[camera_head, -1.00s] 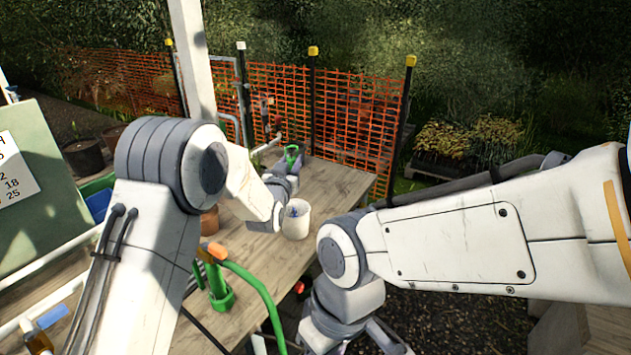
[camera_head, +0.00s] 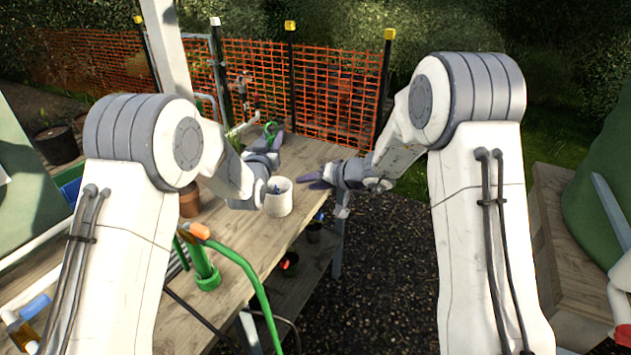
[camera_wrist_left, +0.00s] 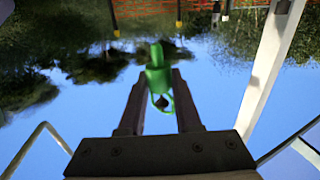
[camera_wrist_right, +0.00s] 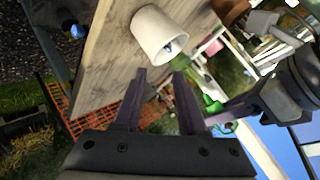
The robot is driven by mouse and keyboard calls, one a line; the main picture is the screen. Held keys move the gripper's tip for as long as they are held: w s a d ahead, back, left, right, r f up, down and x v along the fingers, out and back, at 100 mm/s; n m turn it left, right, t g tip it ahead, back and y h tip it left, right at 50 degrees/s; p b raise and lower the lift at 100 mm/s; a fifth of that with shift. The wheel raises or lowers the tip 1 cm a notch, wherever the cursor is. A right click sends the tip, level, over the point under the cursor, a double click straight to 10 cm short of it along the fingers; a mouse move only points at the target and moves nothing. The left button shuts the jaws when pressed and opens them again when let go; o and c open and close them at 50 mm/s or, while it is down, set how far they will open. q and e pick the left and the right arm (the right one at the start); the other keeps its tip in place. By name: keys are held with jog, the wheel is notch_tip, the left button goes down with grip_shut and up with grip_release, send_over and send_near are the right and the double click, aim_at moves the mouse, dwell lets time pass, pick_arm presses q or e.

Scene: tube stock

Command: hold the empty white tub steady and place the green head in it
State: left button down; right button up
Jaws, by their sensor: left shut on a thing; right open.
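The white tub (camera_head: 279,200) stands upright near the right edge of the wooden table; it also shows in the right wrist view (camera_wrist_right: 157,32). A small bluish thing shows inside its mouth. My left gripper (camera_head: 272,142) is shut on the green head (camera_head: 270,128), behind the tub and above the table. The left wrist view shows the green head (camera_wrist_left: 157,75) between the two fingers. My right gripper (camera_head: 316,178) is open and empty, just right of the tub. In the right wrist view, the tub is beyond its fingertips (camera_wrist_right: 160,74), apparently not touching them.
A green pipe piece with an orange top (camera_head: 205,262) stands on the table in front, with a green hose beside it. A brown pot (camera_head: 189,200) is left of the tub. An orange mesh fence (camera_head: 335,105) runs behind the table (camera_head: 302,152).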

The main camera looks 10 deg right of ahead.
aim_at(290, 185)
jog(key=x, duration=0.4)
jog(key=d+x, duration=0.1)
jog(key=x, duration=0.3)
jog(key=w+x, duration=0.1)
jog(key=x, duration=0.3)
jog(key=shift+w+d+f, duration=0.15)
jog(key=shift+d, duration=0.2)
grip_shut()
